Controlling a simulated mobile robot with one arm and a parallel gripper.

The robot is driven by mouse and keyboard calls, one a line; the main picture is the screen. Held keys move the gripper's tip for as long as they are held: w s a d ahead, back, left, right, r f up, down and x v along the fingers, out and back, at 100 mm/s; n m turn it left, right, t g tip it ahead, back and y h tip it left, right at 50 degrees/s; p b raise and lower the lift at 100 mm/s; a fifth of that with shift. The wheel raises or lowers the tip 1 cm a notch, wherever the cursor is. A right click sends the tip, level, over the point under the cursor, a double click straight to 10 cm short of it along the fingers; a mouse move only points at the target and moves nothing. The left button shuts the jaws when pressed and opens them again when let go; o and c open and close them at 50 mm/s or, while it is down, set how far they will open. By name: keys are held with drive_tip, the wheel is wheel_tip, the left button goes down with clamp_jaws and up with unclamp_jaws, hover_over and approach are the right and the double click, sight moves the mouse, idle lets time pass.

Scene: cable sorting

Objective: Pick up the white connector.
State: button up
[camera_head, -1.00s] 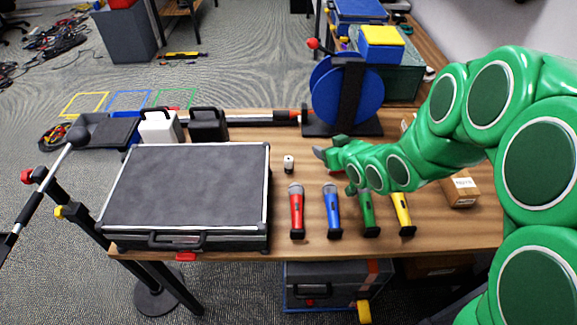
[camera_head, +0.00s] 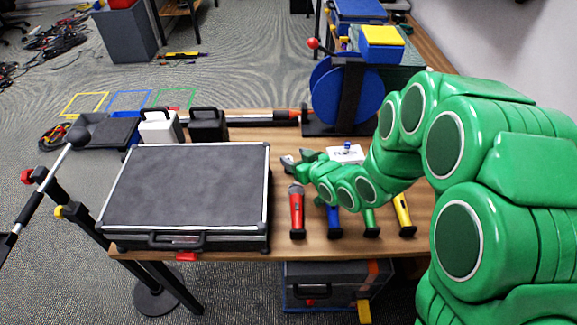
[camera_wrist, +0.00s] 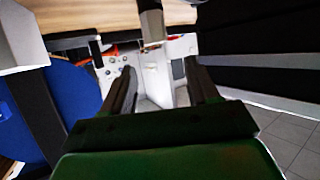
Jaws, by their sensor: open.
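The white connector is a small pale cylinder with a dark end. In the wrist view the connector (camera_wrist: 152,28) shows at the top centre, in line with the gap between my fingers and beyond their tips. My gripper (camera_head: 289,164) is open, low over the table between the case and the reel stand. It also shows in the wrist view (camera_wrist: 158,68), with both fingers apart and nothing between them. In the head view my gripper covers most or all of the connector's spot.
A black flat case (camera_head: 185,185) lies close left of my gripper. A white box (camera_head: 346,153) and a blue reel (camera_head: 330,88) stand behind. The wooden table (camera_head: 310,245) has a bare front strip.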

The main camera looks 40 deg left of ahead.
drive_tip(key=shift+f, duration=1.6)
drive_tip(key=shift+x, duration=1.45)
drive_tip(key=shift+r, duration=0.1)
clamp_jaws()
